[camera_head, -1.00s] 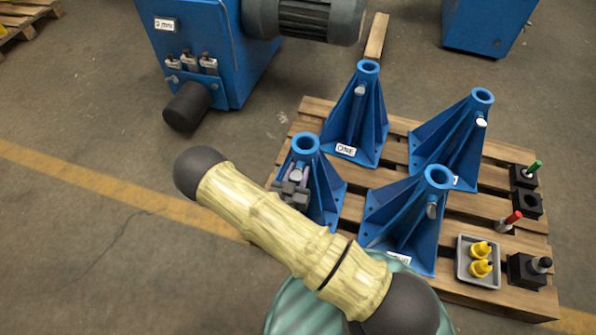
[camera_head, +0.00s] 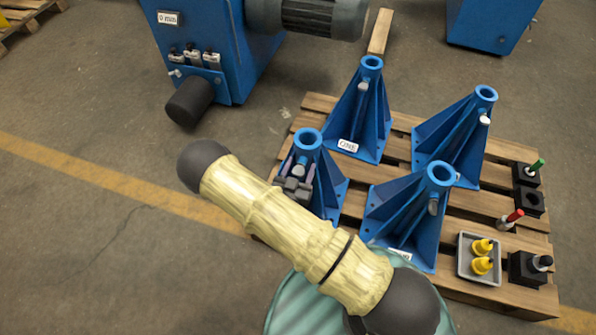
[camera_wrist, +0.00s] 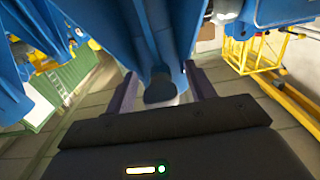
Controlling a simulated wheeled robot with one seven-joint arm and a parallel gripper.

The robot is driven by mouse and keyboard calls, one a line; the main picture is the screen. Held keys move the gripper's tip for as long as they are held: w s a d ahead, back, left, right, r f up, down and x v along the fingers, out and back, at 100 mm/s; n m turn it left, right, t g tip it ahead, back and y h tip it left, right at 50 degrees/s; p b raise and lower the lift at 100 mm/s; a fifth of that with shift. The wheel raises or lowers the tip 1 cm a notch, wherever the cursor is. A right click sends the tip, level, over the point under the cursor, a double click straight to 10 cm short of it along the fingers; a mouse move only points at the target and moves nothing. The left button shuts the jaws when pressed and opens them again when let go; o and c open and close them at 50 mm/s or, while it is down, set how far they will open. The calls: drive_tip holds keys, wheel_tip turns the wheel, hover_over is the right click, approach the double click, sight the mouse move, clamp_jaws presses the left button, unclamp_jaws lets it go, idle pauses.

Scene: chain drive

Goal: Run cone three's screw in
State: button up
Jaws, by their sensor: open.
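Several blue cone stands are on the pallet; the left one (camera_head: 326,190) has my gripper (camera_head: 298,170) at its near side. Its number label is hidden, so I cannot confirm it is cone three. A pale screw head shows small between my fingers in the head view. In the wrist view my gripper (camera_wrist: 162,86) is open, a finger on each side of a dark rounded screw end (camera_wrist: 160,90) under the blue ribs. I see gaps beside it and no clear grip. How far the screw is in is hidden.
The cone labelled ONE (camera_head: 358,115) stands behind; two more cones (camera_head: 458,140) (camera_head: 410,215) stand to the right. A grey tray (camera_head: 463,273) with yellow pieces and black blocks (camera_head: 524,268) lie at the pallet's right. A blue machine (camera_head: 225,55) stands at back left.

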drive_tip(key=p+v, duration=0.3)
drive_tip(key=v, duration=1.4)
drive_tip(key=shift+s, duration=0.2)
drive_tip(key=w+a+r+m+g+y, duration=0.2)
drive_tip(key=w+g, duration=0.5)
drive_tip(key=w, duration=0.3)
drive_tip(key=w+d+r+n+g+y, duration=0.1)
drive_tip(key=w+d+r+g+y, duration=0.25)
drive_tip(key=r, duration=0.45)
drive_tip(key=s+d+r+n+g, duration=0.25)
drive_tip(key=s+d+r, duration=0.25)
drive_tip(key=d+r, duration=0.35)
drive_tip(key=s+d+r+n+g, duration=0.1)
drive_tip(key=s+d+r+n, duration=0.2)
drive_tip(key=s+d+r, duration=0.5)
wheel_tip(320, 180, up, 31)
drive_tip(key=w+p, duration=0.2)
drive_tip(key=p, duration=3)
drive_tip(key=shift+w+d+y, duration=0.2)
drive_tip(key=shift+d+y, duration=0.15)
drive_tip(key=shift+d, duration=0.05)
